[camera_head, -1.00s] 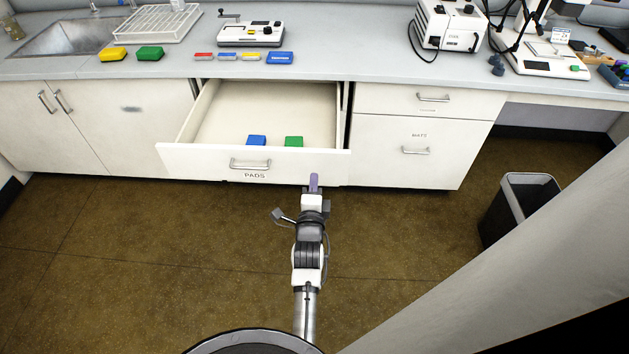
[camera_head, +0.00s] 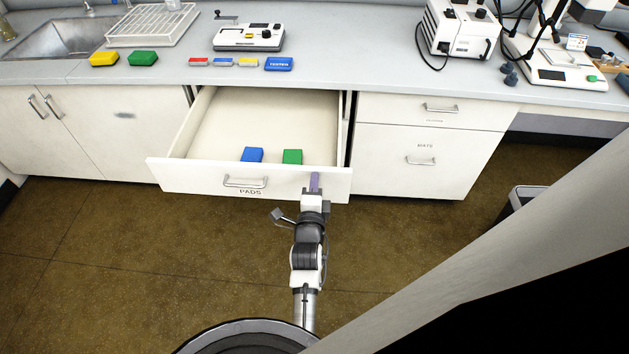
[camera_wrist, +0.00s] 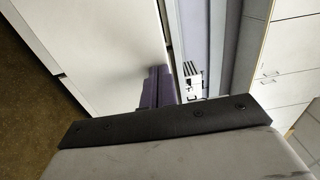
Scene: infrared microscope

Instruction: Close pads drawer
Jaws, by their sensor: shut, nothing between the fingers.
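The pads drawer (camera_head: 205,181) is pulled well out of the counter, with the label PADS under its handle (camera_head: 245,182). A blue pad (camera_head: 252,155) and a green pad (camera_head: 292,157) lie inside near its front. My gripper (camera_head: 314,182) is shut and empty, with its purple fingers against or just in front of the drawer front, right of the handle. I cannot tell for sure whether they touch it. In the wrist view the purple fingers (camera_wrist: 155,88) are together beside a large pale panel (camera_wrist: 105,45).
The worktop (camera_head: 330,60) above holds yellow and green pads, a small white device (camera_head: 249,36) and a microscope setup at right. Closed drawers (camera_head: 425,150) stand to the right. A bin (camera_head: 519,197) is partly hidden behind a pale slanted surface. The floor before the drawer is clear.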

